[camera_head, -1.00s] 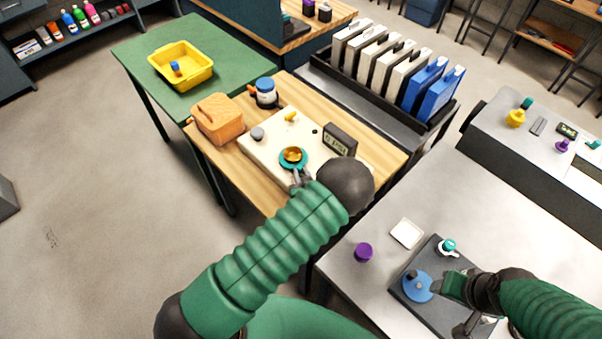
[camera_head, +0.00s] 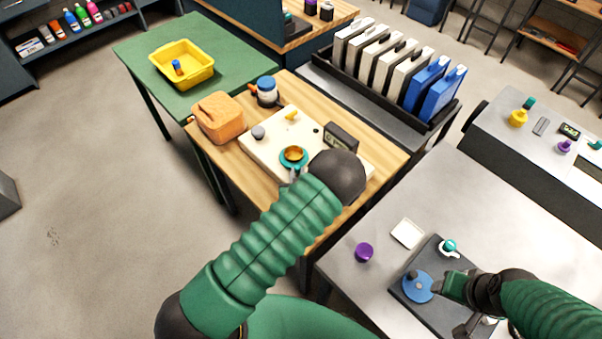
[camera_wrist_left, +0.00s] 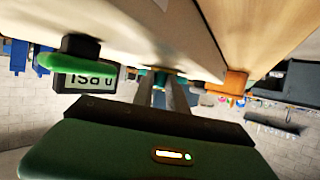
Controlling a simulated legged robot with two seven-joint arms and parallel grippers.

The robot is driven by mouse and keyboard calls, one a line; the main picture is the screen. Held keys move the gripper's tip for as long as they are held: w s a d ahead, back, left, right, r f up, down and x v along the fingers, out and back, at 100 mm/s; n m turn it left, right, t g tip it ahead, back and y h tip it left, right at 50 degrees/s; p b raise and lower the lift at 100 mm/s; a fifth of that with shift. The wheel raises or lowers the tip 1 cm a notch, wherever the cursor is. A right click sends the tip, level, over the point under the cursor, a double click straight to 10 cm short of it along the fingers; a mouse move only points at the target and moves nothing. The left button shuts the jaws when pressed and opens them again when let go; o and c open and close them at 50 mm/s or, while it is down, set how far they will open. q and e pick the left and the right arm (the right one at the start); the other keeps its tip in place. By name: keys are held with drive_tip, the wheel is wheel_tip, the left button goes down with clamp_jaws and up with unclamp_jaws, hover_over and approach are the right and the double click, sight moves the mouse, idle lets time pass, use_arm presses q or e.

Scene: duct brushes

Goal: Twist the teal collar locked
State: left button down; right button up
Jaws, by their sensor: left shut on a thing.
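The teal collar (camera_head: 293,157) is a ring around a gold-brown centre on the cream panel (camera_head: 262,150), which lies on the wooden table. My left gripper (camera_head: 297,172) reaches it from the near side and is shut on it; my forearm hides part of the grip. In the left wrist view the two fingers (camera_wrist_left: 161,88) point at a small strip of teal (camera_wrist_left: 155,73), mostly hidden by the panel edge. My right gripper (camera_head: 440,287) is beside a blue disc (camera_head: 417,287); its fingertips are not clear.
A purple knob (camera_head: 364,252) and white tile (camera_head: 407,233) lie on the grey table.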

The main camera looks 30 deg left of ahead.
sight(283, 165)
use_arm(q)
drive_tip(key=a+m+h, duration=0.1)
drive_tip(key=s+a+m+t+h, duration=0.1)
drive_tip(key=shift+s+a+m+h, duration=0.1)
drive_tip(key=shift+m+h, duration=0.2)
drive_tip(key=a+m+h, duration=0.1)
drive_tip(key=h, duration=0.1)
drive_tip(key=a+m+t+h, duration=0.1)
drive_tip(key=m+h, duration=0.1)
drive_tip(key=shift+s+a+m, duration=0.2)
drive_tip(key=shift+a+m, duration=0.05)
drive_tip(key=shift+m, duration=0.05)
drive_tip(key=a+m+h, duration=0.1)
drive_tip(key=m+h, duration=0.1)
drive_tip(key=h, duration=0.1)
drive_tip(key=shift+a, duration=0.35)
drive_tip(key=shift+w+a+m+g+h+b, duration=0.2)
drive_tip(key=shift+a+m+g+h, duration=0.2)
drive_tip(key=shift+m+h, duration=0.35)
drive_tip(key=shift+w+a+m+g+h+b, duration=0.1)
drive_tip(key=shift+a+m+g+h+b, duration=0.2)
drive_tip(key=shift+m+h, duration=0.45)
drive_tip(key=c, duration=1.3)
unclamp_jaws()
